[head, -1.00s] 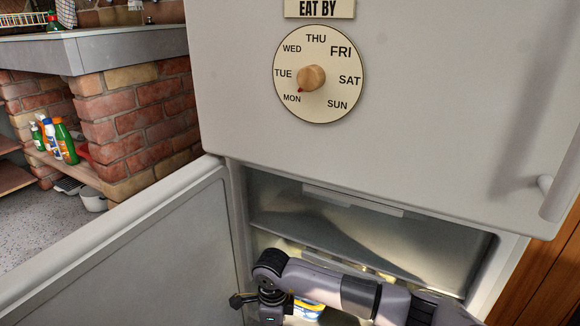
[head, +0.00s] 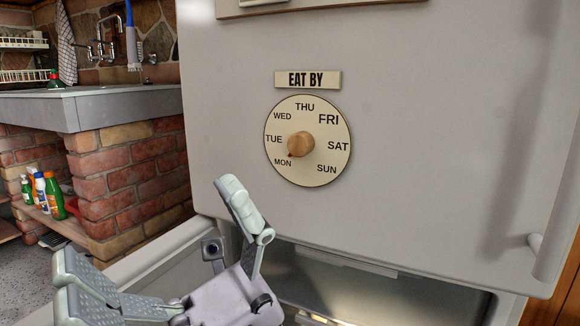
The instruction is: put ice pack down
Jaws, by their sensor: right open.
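No ice pack can be made out in the head view. My right gripper (head: 150,225) is at the lower left, with its two grey padded fingers spread wide and nothing between them. It is in front of the open lower compartment (head: 375,293) of the white fridge (head: 430,120) and over its open lower door (head: 135,262). Only the upper part of the compartment shows, and its floor is cut off by the picture edge. My left gripper is not in view.
The fridge's upper door is shut, with a round weekday dial (head: 307,165), an "EAT BY" sign (head: 308,80) and a handle (head: 560,200). At left, a brick plinth (head: 135,165) carries a grey counter (head: 110,105). Cleaning bottles (head: 50,195) stand on a low shelf.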

